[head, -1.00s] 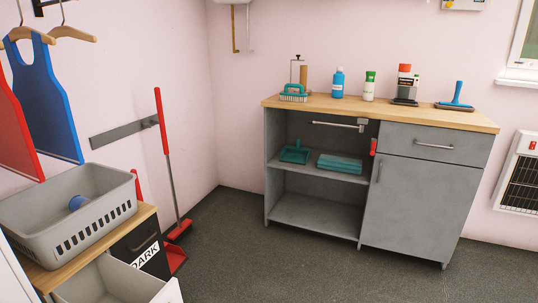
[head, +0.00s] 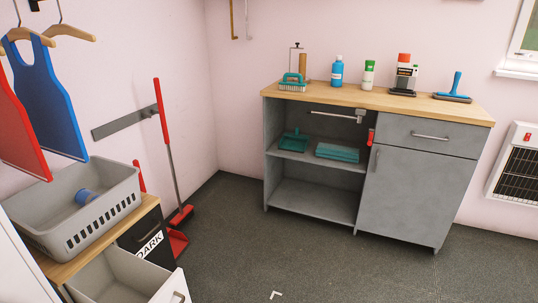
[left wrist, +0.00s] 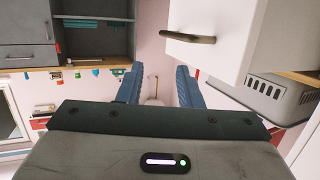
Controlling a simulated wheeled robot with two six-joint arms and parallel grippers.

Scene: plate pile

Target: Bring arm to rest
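My left gripper (left wrist: 158,85) shows in the left wrist view, which is upside down. Its two blue fingers stand apart with nothing between them. A white drawer front (left wrist: 215,45) with a dark handle is close beside the fingers, on the right of that view. I see a gap between fingers and handle. In the head view the white drawer (head: 128,275) stands pulled out at the lower left. Neither of my arms shows in the head view, and my right gripper is in no view.
A grey basket (head: 60,235) with a blue object (head: 87,198) inside stands on the wooden top above the drawer. A red broom (head: 164,120) leans at the wall. A grey cabinet (head: 415,200) with bottles on top stands at the back. The floor (head: 300,255) between is clear.

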